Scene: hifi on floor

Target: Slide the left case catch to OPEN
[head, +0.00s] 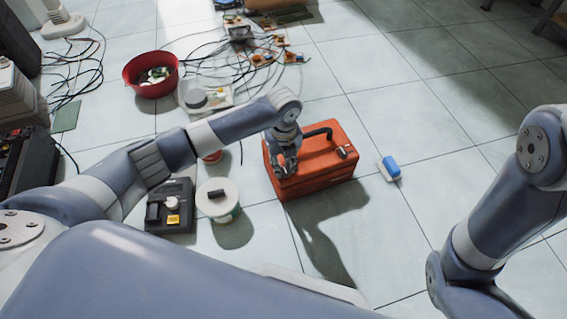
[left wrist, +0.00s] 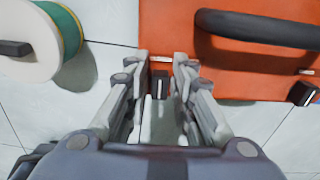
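The orange case (head: 322,177) lies on the tiled floor with its dark handle (head: 318,131) on top. My left gripper (head: 284,171) is over the case's left part, pointing down. In the left wrist view its fingers (left wrist: 161,62) are apart, one on each side of the small dark left catch (left wrist: 160,84) at the case's edge. I cannot tell whether they touch it. The right catch (left wrist: 303,93) shows further right along the same edge, and the handle (left wrist: 258,29) is above it. My right arm is at the right of the head view; its gripper is out of view.
A white spool (head: 213,190) with a dark piece on top and a black device (head: 172,207) stand left of the case. A blue-and-white object (head: 390,168) lies to its right. A red bowl (head: 151,76) and loose cables lie behind. Floor at front right is clear.

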